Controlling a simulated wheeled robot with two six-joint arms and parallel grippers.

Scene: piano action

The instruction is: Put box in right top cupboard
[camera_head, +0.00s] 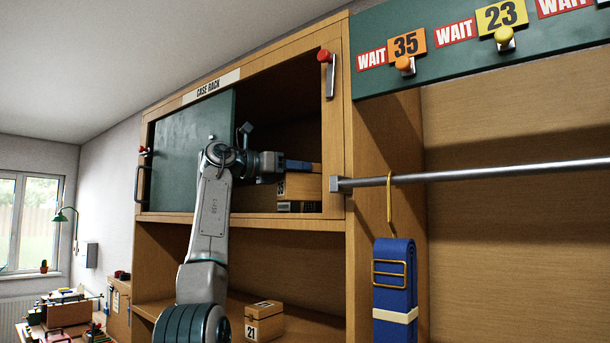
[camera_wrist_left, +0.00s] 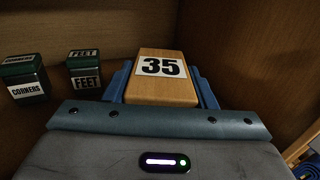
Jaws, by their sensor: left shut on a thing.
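A wooden box labelled 35 (camera_head: 303,186) is inside the open right part of the top cupboard (camera_head: 174,102). In the left wrist view the box (camera_wrist_left: 163,93) sits between my blue fingers, its label facing up. My left gripper (camera_head: 297,166) is shut on it, reaching in past the edge of the sliding door. The gripper also shows in the left wrist view (camera_wrist_left: 164,86). Whether the box touches the surface below it is hard to tell. My right gripper is not in view.
A green sliding door (camera_head: 180,148) covers the cupboard's left part. In the wrist view, small dark boxes labelled FEET (camera_wrist_left: 85,70) and CORNERS (camera_wrist_left: 25,79) stand left of the box. Box 21 (camera_head: 264,322) is on the lower shelf. A rail (camera_head: 480,172) with a blue strap (camera_head: 395,280) is at right.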

